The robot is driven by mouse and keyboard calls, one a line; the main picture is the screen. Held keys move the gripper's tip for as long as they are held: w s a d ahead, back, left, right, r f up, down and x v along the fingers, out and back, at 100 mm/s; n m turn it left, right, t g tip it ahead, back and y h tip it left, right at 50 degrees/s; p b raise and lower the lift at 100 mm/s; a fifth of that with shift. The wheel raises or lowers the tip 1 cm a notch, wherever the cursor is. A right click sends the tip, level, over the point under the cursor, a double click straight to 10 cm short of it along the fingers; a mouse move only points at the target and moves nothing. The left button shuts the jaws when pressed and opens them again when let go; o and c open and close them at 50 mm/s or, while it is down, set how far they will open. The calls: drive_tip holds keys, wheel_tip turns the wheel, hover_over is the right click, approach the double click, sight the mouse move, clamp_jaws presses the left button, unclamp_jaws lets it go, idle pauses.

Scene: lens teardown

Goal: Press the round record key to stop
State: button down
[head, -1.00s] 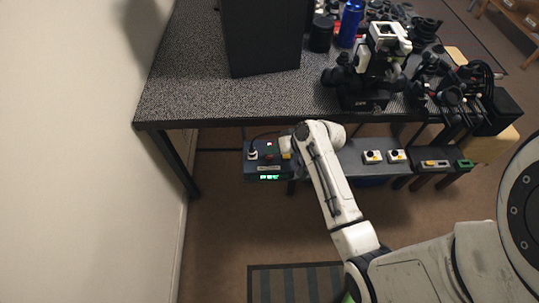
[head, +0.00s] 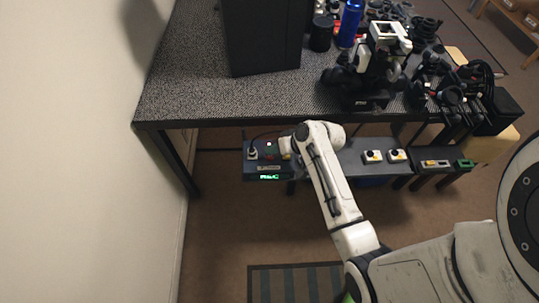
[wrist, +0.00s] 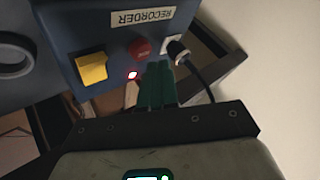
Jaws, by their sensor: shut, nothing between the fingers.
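The round red key (wrist: 140,47) sits between a square yellow key (wrist: 91,68) and a cable plug (wrist: 178,49). A small red lamp (wrist: 132,75) glows beside it. My gripper (wrist: 158,68) is shut and empty, its green fingers just beside the red key in the picture; I cannot tell whether they touch.
A black cable (wrist: 198,78) runs from the plug. Two white boxes with dark buttons (head: 384,156) stand right of my arm. The patterned table (head: 200,95) lies behind, with a dark tall box (head: 262,40).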

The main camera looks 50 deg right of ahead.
sight(273, 157)
drive_tip(key=shift+f, duration=0.2)
drive_tip(key=shift+f+b, duration=0.3)
drive_tip(key=shift+f, duration=0.15)
idle(0.7)
drive_tip(key=shift+r, duration=0.15)
drive_tip(key=shift+r+p, duration=0.75)
drive_tip(key=shift+p, duration=0.25)
wheel_tip(273, 157, up, 6)
drive_tip(key=p, duration=0.5)
drive_tip(key=shift+p, duration=0.4)
